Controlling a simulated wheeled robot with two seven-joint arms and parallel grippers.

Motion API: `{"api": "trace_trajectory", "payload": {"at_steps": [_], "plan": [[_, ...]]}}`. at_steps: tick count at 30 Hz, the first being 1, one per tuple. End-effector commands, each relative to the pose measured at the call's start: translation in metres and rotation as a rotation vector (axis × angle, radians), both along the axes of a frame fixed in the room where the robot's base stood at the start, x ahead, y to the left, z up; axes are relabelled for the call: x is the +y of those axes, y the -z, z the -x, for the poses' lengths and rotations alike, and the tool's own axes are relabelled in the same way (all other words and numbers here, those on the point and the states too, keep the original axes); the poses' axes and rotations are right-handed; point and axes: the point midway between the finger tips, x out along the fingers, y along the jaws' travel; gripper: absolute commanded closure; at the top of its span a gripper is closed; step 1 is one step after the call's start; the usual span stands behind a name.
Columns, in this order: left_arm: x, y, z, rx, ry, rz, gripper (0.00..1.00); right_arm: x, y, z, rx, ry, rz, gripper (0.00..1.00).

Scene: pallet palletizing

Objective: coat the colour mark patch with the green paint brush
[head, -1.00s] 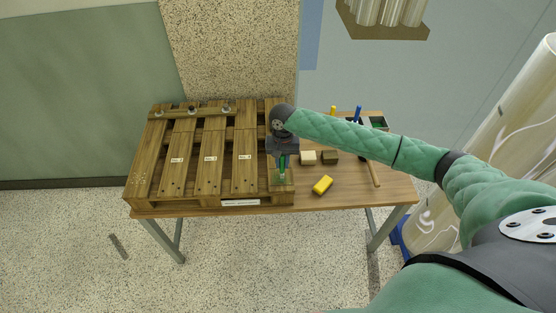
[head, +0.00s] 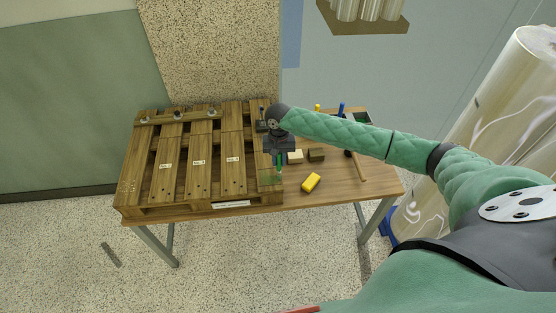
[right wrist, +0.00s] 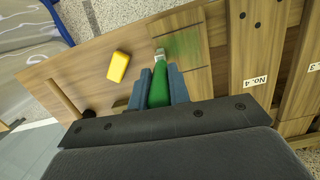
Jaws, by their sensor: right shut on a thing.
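My right gripper (right wrist: 158,88) is shut on the green paint brush (right wrist: 158,92), bristle end pointing away from the wrist. The brush (head: 280,168) also shows below my right gripper (head: 279,155) in the head view. The patch (right wrist: 185,45) is a square area on the pallet's end plank, with streaky, see-through green over the wood. The brush tip is at the patch's left edge in the wrist view; whether it touches is unclear. In the head view the patch (head: 268,176) lies just left of the brush. My left gripper is not in view.
The wooden pallet (head: 196,180) with numbered labels covers the table's left part. A yellow block (head: 311,182), a pale block (head: 295,156) and a brown block (head: 316,155) lie to the right. A wooden-handled tool (head: 358,167) and blue-handled item (head: 341,109) are farther right.

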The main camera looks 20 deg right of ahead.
Motion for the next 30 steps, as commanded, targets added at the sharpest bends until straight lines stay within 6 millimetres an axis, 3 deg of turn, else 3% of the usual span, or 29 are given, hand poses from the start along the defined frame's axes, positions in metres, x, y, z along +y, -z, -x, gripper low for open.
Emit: {"api": "trace_trajectory", "payload": {"at_steps": [5,30], "plan": [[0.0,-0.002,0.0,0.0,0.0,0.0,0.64,0.002,0.001,-0.002,0.001,0.0,0.001,1.0],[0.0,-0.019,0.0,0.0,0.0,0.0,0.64,0.046,-0.001,-0.015,-0.001,-0.001,-0.002,1.0]]}}
